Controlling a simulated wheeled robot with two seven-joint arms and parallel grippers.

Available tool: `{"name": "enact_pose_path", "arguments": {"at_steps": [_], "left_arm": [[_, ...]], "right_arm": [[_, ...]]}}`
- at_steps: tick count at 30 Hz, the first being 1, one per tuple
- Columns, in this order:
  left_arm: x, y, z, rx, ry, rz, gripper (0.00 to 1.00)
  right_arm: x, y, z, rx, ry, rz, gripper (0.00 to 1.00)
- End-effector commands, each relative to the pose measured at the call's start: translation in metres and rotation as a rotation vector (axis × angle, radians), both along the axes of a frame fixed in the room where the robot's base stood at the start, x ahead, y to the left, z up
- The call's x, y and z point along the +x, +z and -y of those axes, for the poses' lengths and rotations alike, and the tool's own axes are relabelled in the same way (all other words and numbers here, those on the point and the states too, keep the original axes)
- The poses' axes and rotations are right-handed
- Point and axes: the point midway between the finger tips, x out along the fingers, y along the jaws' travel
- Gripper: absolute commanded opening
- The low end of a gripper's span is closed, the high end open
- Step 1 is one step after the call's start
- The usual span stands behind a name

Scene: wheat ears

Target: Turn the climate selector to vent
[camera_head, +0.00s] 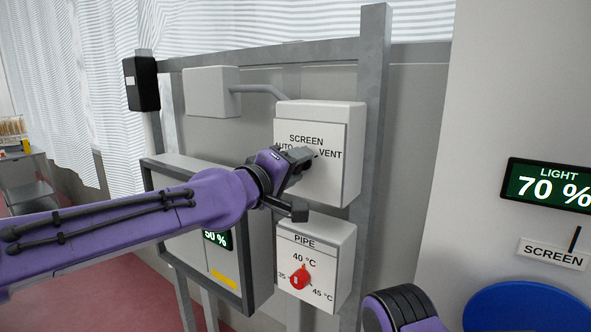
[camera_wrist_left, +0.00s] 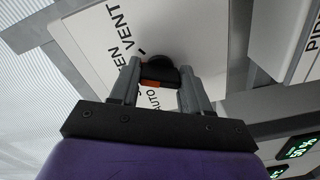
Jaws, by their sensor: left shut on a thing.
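The climate selector is a white box (camera_head: 337,180) on a grey frame, marked SCREEN, AUTO and VENT. Its black round knob (camera_wrist_left: 163,70) shows in the left wrist view, with an orange-brown part between my fingers. My left gripper (camera_head: 306,157) is at the front of this box, and its fingers also show in the left wrist view (camera_wrist_left: 160,83), one on each side of the knob. It is shut on the knob. In the head view my gripper hides most of the knob, and I cannot tell which mark it points to. My right gripper is not in view.
Below is a PIPE box (camera_head: 318,240) with a red knob (camera_head: 299,276). A grey cabinet (camera_head: 262,250) with a green display stands lower left, behind my left arm. A grey post (camera_head: 372,150) rises just right of the selector box. A LIGHT display (camera_head: 549,186) hangs at right.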

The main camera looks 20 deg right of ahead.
Motion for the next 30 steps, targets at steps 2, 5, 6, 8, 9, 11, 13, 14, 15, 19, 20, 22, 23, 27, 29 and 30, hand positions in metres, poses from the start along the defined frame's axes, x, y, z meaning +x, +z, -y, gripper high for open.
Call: {"name": "enact_pose_path", "arguments": {"at_steps": [2, 5, 6, 8, 9, 11, 13, 14, 15, 19, 20, 22, 23, 27, 29, 30], "left_arm": [[-0.001, -0.0042, 0.0013, 0.05, -0.004, 0.054, 0.16], [-0.0009, -0.0049, 0.0013, 0.107, -0.004, 0.126, 0.16], [-0.0009, -0.005, 0.0013, 0.129, -0.004, 0.154, 0.16], [-0.0008, -0.0052, 0.0014, 0.162, -0.004, 0.196, 0.16], [-0.0008, -0.0052, 0.0014, 0.181, -0.004, 0.221, 0.16], [-0.0009, -0.0052, 0.0013, 0.211, -0.005, 0.259, 0.16], [-0.0008, -0.0053, 0.0012, 0.243, -0.005, 0.3, 0.16], [-0.0008, -0.0053, 0.0012, 0.256, -0.005, 0.316, 0.16], [-0.0007, -0.0053, 0.0012, 0.272, -0.005, 0.336, 0.16], [-0.0004, -0.0055, 0.001, 0.315, -0.006, 0.391, 0.16], [-0.0004, -0.0055, 0.001, 0.323, -0.006, 0.401, 0.16], [-0.0004, -0.0056, 0.0009, 0.34, -0.006, 0.422, 0.16], [-0.0004, -0.0056, 0.0009, 0.346, -0.006, 0.43, 0.16], [-0.0004, -0.0057, 0.0011, 0.366, -0.007, 0.455, 0.16], [-0.0004, -0.0059, 0.0011, 0.371, -0.007, 0.461, 0.16], [-0.0004, -0.0059, 0.0011, 0.373, -0.007, 0.465, 0.16]], "right_arm": [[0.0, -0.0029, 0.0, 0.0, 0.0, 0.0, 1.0], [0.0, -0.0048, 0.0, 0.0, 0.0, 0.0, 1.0], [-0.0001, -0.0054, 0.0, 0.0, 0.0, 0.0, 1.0], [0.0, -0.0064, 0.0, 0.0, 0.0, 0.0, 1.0], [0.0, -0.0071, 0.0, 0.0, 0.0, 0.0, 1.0], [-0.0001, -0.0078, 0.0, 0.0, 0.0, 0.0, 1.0], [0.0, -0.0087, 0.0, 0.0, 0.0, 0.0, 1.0], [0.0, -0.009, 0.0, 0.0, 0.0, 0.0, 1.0], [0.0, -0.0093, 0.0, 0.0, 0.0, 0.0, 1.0], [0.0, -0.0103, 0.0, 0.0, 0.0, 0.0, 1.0], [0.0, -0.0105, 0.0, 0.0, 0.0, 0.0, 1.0], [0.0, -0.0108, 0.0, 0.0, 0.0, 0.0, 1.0], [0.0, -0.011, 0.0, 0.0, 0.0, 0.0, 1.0], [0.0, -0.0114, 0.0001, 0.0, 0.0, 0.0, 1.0], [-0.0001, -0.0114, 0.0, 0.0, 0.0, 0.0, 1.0], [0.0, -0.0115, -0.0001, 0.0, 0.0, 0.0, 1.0]]}}
